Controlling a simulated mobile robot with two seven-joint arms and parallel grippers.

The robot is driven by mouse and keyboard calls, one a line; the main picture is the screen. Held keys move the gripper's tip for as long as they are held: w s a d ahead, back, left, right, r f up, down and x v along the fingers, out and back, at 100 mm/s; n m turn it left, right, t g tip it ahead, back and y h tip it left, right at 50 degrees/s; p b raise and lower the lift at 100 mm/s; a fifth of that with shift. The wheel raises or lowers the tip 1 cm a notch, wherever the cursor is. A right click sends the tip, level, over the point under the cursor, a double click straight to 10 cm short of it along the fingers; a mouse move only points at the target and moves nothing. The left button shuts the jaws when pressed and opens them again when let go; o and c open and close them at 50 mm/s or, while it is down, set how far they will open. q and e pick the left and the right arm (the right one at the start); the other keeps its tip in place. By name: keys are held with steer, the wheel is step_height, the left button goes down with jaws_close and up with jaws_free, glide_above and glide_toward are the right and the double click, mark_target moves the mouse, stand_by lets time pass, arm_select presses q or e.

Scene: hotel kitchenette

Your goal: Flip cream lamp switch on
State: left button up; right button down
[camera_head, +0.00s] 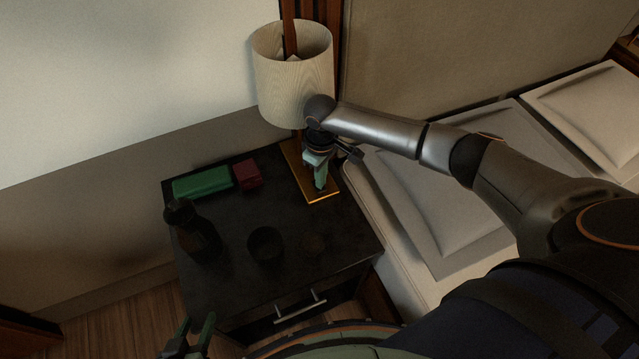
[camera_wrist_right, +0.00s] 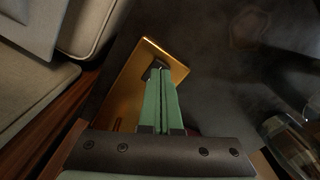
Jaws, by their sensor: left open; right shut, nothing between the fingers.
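The cream lamp (camera_head: 290,85) stands at the back of the dark nightstand, with a ribbed cream shade and a gold base plate (camera_head: 322,196). The shade does not look lit. My right gripper (camera_head: 320,188) is shut and empty, pointing down over the front part of the base plate. In the right wrist view, its green fingers (camera_wrist_right: 160,72) lie together over the gold plate (camera_wrist_right: 128,80). A small dark piece, seemingly the switch (camera_wrist_right: 158,63), shows at the fingertips; I cannot tell whether they touch it. My left gripper (camera_head: 190,335) is open at the bottom edge, away from the lamp.
The nightstand (camera_head: 290,265) also bears a green box (camera_head: 202,182), a red box (camera_head: 247,175), a dark bottle (camera_head: 195,232) and a dark cup (camera_head: 266,245). A bed with pillows (camera_head: 450,215) stands at the right. The wall is behind.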

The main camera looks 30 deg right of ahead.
arm_select(q)
steer(key=shift+w+f, duration=0.1)
steer(key=shift+f, duration=0.05)
arm_select(e)
steer(key=shift+f, duration=0.45)
